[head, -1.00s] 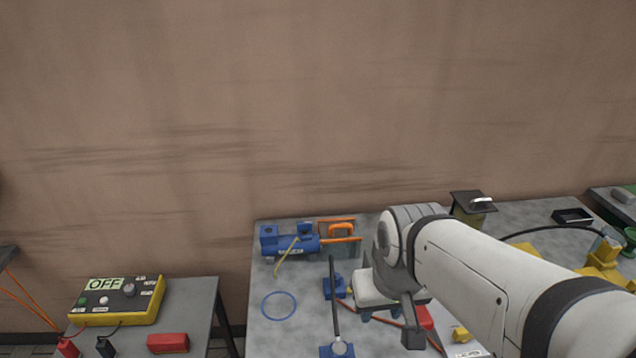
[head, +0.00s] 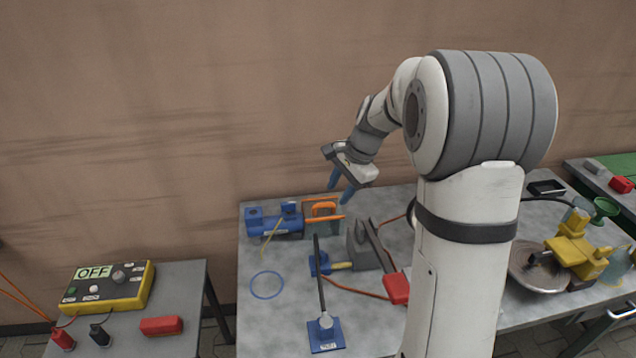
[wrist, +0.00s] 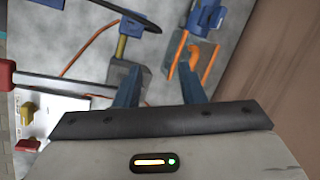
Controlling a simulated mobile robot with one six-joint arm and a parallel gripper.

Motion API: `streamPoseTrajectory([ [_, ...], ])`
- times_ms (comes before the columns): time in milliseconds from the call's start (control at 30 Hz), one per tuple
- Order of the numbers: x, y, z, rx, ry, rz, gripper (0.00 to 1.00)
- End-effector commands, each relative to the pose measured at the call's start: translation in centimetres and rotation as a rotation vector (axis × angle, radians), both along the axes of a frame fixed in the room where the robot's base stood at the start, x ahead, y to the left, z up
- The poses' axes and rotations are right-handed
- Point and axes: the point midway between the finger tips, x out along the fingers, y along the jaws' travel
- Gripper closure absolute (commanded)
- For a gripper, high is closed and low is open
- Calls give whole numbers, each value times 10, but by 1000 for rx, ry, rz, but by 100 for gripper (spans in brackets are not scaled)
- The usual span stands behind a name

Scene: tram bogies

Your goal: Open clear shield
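A see-through greyish panel (head: 312,224) stands on the grey workbench, by an orange handle (head: 324,208) and orange bars beside a blue motor-like device (head: 275,221); it looks like the clear shield, though I cannot be sure. My gripper (head: 338,195) is above and slightly right of the orange handle, apart from it, with its blue fingers spread and empty. In the wrist view my gripper (wrist: 158,72) also shows open. The orange handle (wrist: 195,60) there lies near the right finger. The panel is hard to make out there.
A black rod on a blue stand (head: 325,335), a grey block (head: 360,247), a red block (head: 397,289) and a blue ring (head: 267,285) are on the bench. A yellow machine with clear parts (head: 580,250) stands right. A yellow OFF box (head: 108,287) is on the left table.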

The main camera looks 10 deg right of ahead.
Motion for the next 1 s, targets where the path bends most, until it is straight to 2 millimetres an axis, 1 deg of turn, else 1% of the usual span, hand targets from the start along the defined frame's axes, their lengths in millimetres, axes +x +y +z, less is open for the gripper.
streamPoseTrajectory([
  [33, 20, -6, -9, 32, 24, -71, 64],
  [100, 42, -11, -20, 77, 52, -166, 64],
  [200, 66, -17, -35, 126, 84, -273, 64],
  [300, 81, -21, -45, 160, 107, -343, 64],
  [467, 92, -22, -56, 181, 121, -388, 64],
  [567, 94, -17, -68, 182, 124, -390, 64],
  [800, 100, -1, -103, 180, 124, -387, 64],
  [1000, 104, 6, -120, 179, 121, -387, 64],
])
